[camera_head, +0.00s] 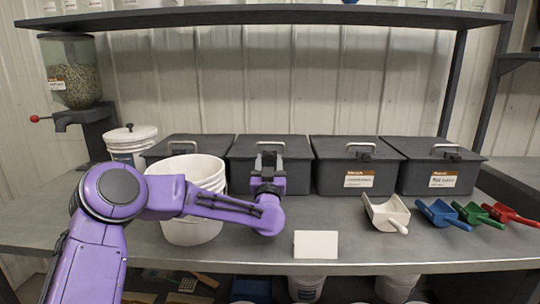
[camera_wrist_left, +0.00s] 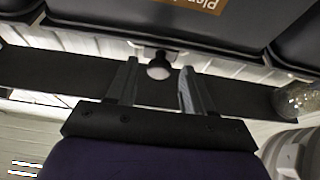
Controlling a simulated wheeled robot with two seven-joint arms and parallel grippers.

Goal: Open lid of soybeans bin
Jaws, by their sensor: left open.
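Several dark lidded bins stand in a row on the grey bench. The second bin from the left (camera_head: 240,165) has my left gripper (camera_head: 269,162) in front of it, near its lid handle (camera_head: 270,145). The gripper is open and hides most of this bin's front, so I cannot read its label in the head view. In the left wrist view my open fingers (camera_wrist_left: 157,85) show with a pale rounded piece (camera_wrist_left: 158,70) between them, apparently part of the handle; contact is unclear. The lids look closed. Which bin holds soybeans cannot be read. My right gripper is out of view.
A white bucket (camera_head: 188,232) stands close beside my left forearm. A seed dispenser (camera_head: 73,75) is at the left. A shelf (camera_head: 270,15) runs above the bins.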

